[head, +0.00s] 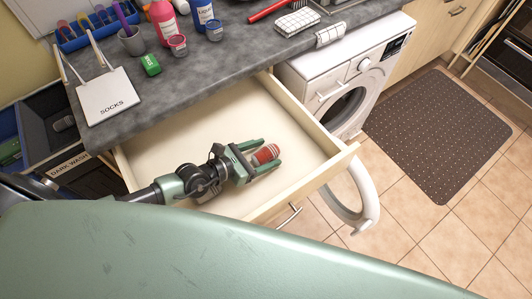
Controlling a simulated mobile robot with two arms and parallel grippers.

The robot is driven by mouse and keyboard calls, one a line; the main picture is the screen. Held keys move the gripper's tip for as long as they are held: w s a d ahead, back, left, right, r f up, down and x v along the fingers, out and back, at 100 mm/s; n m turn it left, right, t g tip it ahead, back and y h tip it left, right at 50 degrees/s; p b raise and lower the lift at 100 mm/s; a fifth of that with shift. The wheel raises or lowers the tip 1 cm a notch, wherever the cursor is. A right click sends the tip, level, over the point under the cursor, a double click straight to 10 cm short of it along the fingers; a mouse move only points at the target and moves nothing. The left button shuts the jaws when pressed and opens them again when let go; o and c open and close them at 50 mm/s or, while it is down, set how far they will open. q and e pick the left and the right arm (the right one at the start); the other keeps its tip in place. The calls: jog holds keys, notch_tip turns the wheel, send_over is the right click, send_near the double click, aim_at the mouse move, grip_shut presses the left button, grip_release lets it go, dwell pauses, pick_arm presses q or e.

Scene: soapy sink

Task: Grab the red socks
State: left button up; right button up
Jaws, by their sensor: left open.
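The red socks (265,154) are a small rolled bundle with pale stripes, inside the open drawer (190,132). My left gripper (268,157) is open in the drawer, with one finger on each side of the socks. Whether the fingers touch the socks cannot be told. My right gripper is not in view.
A dark mat (440,130) lies on the tiled floor.

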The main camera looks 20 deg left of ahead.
pick_arm(q)
jog(key=shift+w+d+f, duration=0.3)
jog(key=shift+w+d, duration=0.1)
jog(key=shift+w, duration=0.15)
jog(key=c, duration=1.4)
jog(key=shift+c, duration=0.2)
